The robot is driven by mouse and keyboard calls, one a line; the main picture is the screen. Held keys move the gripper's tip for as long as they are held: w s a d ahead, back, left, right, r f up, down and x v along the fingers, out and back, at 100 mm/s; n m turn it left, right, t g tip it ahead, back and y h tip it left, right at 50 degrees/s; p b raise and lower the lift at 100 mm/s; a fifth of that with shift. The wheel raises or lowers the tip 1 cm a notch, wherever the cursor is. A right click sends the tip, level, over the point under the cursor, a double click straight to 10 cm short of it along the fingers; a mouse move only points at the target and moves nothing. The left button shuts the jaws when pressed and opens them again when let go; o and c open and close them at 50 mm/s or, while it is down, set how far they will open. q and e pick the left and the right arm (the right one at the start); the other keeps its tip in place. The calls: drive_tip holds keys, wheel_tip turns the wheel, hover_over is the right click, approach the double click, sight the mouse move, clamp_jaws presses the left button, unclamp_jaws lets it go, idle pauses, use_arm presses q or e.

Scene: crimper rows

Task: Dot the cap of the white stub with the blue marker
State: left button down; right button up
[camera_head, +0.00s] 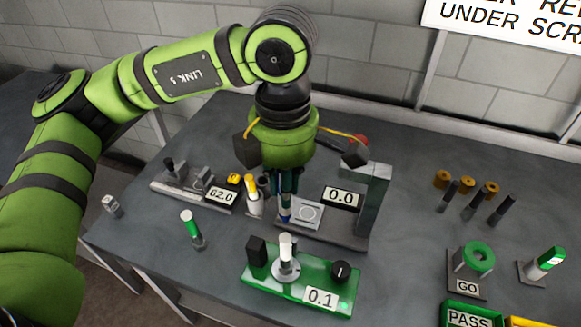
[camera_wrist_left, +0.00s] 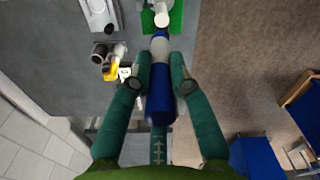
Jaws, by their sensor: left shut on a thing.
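The white stub (camera_head: 286,246) stands upright on a round grey seat of the green base (camera_head: 258,285), which has a black knob and a 0.1 readout. In the left wrist view the stub (camera_wrist_left: 162,17) shows at the top over its green base (camera_wrist_left: 176,20). My left gripper (camera_head: 286,198) points down behind the stub and is shut on the blue marker (camera_head: 285,213). In the left wrist view the marker (camera_wrist_left: 160,98), blue with a white section, lies between the fingers. The marker is apart from the stub in the head view. My right gripper is not in view.
A yellow marker (camera_head: 252,196) stands left of my gripper, near the 62.0 readout (camera_head: 220,196). A grey stand (camera_head: 376,205) with a 0.0 readout is close on the right. A GO gauge (camera_head: 468,274) and PASS bin (camera_head: 470,316) are at right.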

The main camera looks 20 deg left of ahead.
use_arm(q)
drive_tip(key=shift+s+f, duration=0.1)
drive_tip(key=shift+s+f+b, duration=0.15)
drive_tip(key=shift+f+b, duration=0.15)
drive_tip(key=shift+f, duration=0.9)
drive_tip(key=shift+f+b, duration=0.4)
drive_tip(key=shift+f, duration=0.1)
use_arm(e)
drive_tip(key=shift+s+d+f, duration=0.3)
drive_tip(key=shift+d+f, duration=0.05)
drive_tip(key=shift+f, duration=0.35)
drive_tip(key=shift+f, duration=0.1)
use_arm(q)
drive_tip(key=shift+f+b, duration=0.2)
drive_tip(key=shift+b, duration=0.35)
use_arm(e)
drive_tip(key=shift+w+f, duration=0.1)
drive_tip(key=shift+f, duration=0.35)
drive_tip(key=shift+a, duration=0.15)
use_arm(q)
drive_tip(key=shift+f+b, duration=0.4)
drive_tip(key=shift+b, duration=0.1)
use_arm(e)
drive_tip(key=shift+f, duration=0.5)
